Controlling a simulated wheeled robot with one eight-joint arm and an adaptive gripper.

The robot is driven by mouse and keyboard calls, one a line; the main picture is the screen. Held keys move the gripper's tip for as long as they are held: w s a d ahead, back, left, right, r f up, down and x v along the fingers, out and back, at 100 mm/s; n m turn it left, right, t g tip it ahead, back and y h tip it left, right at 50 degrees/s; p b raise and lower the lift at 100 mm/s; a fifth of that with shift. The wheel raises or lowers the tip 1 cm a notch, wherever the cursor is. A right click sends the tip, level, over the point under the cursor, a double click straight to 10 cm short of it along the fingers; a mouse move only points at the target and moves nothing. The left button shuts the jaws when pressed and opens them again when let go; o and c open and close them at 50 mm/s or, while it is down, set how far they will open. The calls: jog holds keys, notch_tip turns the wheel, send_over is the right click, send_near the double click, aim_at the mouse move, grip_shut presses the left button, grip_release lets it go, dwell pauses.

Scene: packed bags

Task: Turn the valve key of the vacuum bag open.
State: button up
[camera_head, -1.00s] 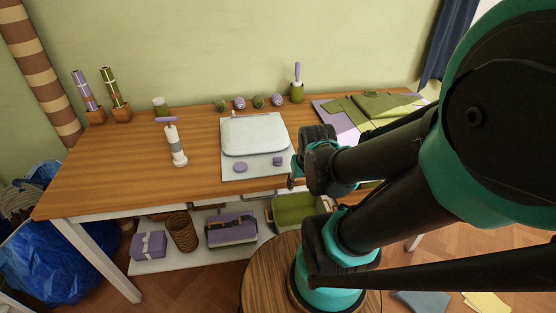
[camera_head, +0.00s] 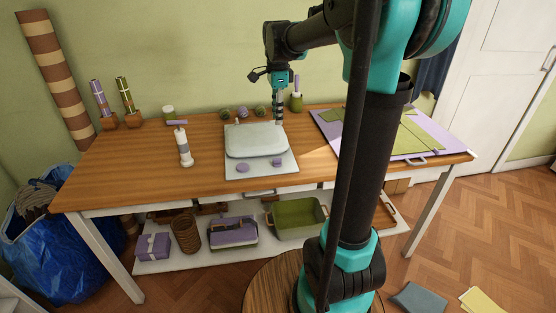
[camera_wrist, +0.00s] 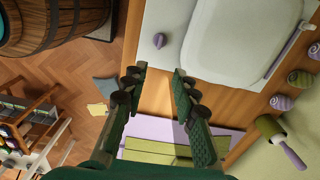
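The vacuum bag (camera_head: 256,140) is a pale, puffed, rounded pillow lying on a light board (camera_head: 284,171) on the table. It also shows in the wrist view (camera_wrist: 235,35). Two small purple pieces lie on the board's front part, a left one (camera_head: 242,168) and a right one (camera_head: 277,162). One purple knob-like piece (camera_wrist: 158,40) shows in the wrist view. I cannot tell which piece is the valve key. My gripper (camera_head: 278,121) points down above the bag's back right side. In the wrist view its fingers (camera_wrist: 157,74) are apart with nothing between them.
A white and grey pump-like cylinder (camera_head: 184,147) stands left of the board. Green and purple sheets (camera_head: 385,135) lie at right. Bare tabletop lies between the board and the sheets.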

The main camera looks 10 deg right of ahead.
send_near(277, 161)
jog(key=f, duration=0.7)
jog(key=shift+w+f, duration=0.2)
jog(key=shift+f, duration=0.1)
jog(key=shift+c, duration=0.5)
grip_shut()
